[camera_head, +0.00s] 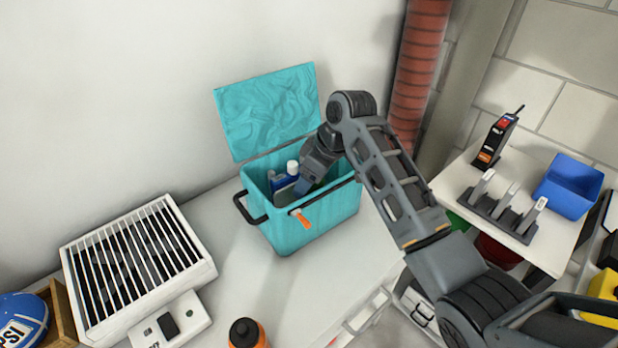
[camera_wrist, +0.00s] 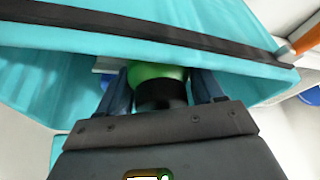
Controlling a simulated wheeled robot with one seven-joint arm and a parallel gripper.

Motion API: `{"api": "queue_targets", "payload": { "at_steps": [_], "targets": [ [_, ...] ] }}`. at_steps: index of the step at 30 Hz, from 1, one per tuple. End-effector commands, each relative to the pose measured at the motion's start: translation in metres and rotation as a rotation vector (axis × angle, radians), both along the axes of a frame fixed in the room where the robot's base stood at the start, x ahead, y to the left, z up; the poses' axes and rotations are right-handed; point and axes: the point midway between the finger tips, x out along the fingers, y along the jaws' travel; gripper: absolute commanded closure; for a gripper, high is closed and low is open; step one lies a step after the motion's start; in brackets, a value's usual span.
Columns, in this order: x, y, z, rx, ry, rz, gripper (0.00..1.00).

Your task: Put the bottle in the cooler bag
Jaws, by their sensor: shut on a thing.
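The turquoise cooler bag (camera_head: 315,222) stands on the white counter with its lid raised and its top open. My gripper (camera_head: 303,187) reaches down into it from the right. In the wrist view, my gripper (camera_wrist: 161,82) is shut on a green bottle with a black end (camera_wrist: 157,88), with a finger on each side. Its far end is hidden, and the bag's wall and dark rim (camera_wrist: 150,27) are close around it. A blue and white item with a white cap (camera_head: 290,176) shows inside the bag beside the fingers. I cannot tell whether the held bottle touches the bag's floor.
A dark-topped orange container (camera_head: 246,334) is at the front. A brick-red column (camera_head: 417,70) rises behind. A side shelf at right holds a blue bin (camera_head: 568,187).

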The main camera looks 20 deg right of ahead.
Motion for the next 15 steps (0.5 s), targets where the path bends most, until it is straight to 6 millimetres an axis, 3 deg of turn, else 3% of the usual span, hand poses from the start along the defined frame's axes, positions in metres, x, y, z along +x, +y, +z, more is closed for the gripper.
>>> {"api": "queue_targets", "payload": {
  "at_steps": [15],
  "targets": [
    [0.0004,0.0,-0.0083,0.0,-0.002,0.001,0.8]
  ]
}}
